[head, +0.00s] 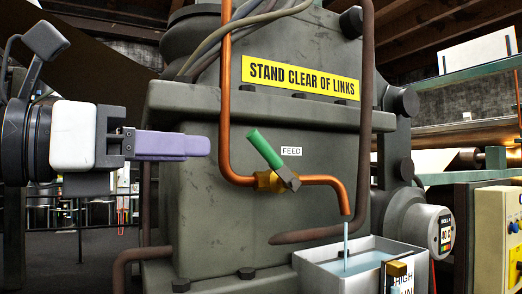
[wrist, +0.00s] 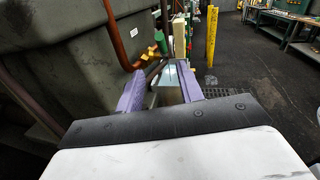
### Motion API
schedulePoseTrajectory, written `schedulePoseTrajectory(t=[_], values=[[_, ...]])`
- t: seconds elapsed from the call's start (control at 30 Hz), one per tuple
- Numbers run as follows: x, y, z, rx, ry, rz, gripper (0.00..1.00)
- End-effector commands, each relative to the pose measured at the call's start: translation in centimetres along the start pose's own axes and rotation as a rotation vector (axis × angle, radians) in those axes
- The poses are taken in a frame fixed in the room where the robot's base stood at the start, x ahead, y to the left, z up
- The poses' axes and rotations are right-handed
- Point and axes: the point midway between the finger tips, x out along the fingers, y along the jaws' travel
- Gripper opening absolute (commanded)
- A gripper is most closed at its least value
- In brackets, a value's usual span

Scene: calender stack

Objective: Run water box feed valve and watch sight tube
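The feed valve has a green handle (head: 265,148) tilted up to the left from a brass body (head: 270,181). A thin water stream (head: 346,242) falls from the pipe's end into the grey water box (head: 322,274), where bluish water shows. A brass-topped piece (head: 399,268) with a partly cut HIGH label stands at the box's front; I see no clear tube level. My gripper (head: 207,145) is left of the handle, apart from it. The wrist view shows its purple fingers (wrist: 162,68) spread and empty.
A large grey machine housing (head: 210,225) stands behind the valve, with a yellow STAND CLEAR OF LINKS sign (head: 300,77). A round dial unit (head: 437,232) and a control panel (head: 493,235) are at right. The wrist view shows a yellow post (wrist: 212,36) and open floor (wrist: 245,60).

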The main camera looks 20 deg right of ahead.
Motion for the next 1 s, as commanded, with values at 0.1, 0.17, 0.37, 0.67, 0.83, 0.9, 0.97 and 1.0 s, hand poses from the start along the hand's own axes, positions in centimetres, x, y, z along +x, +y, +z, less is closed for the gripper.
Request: schedulePoseTrajectory(t=[0.1,0.17,0.37,0.67,0.83,0.9,0.97,1.0], values=[[2.3,-0.2,0.3,0.003,0.004,-0.003,0.37],[3.6,-0.2,0.3,0.003,0.004,-0.004,0.37],[7.9,-0.2,0.3,0.002,0.004,-0.005,0.37],[11.9,-0.2,0.1,0.002,0.001,-0.003,0.37],[12.4,-0.2,0.0,0.002,-0.001,-0.003,0.37],[12.5,-0.1,0.0,0.002,-0.001,-0.003,0.37],[12.4,-0.1,0.0,0.002,-0.001,-0.003,0.37],[12.4,-0.1,0.0,0.002,-0.001,-0.003,0.37]])
